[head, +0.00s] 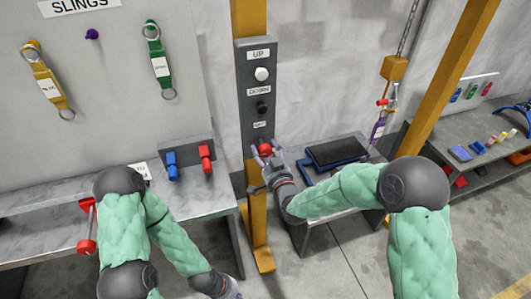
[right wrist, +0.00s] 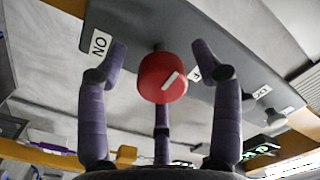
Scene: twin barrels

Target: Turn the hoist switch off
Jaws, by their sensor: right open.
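The hoist switch is a red knob (head: 265,149) low on a grey control panel (head: 243,75) on a yellow post. My right gripper (head: 268,158) is open at the knob. Its purple fingers (right wrist: 163,95) stand around the knob, with visible gaps at both sides. My left gripper (head: 228,289) is at the bottom edge, partly cut off.
Above the knob are a white UP button (head: 262,74) and a black DOWN button (head: 263,108). A left bench (head: 100,215) holds a block with blue and red pegs. A dark tray (head: 337,151) lies behind my right forearm. A hook (head: 390,95) hangs at right.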

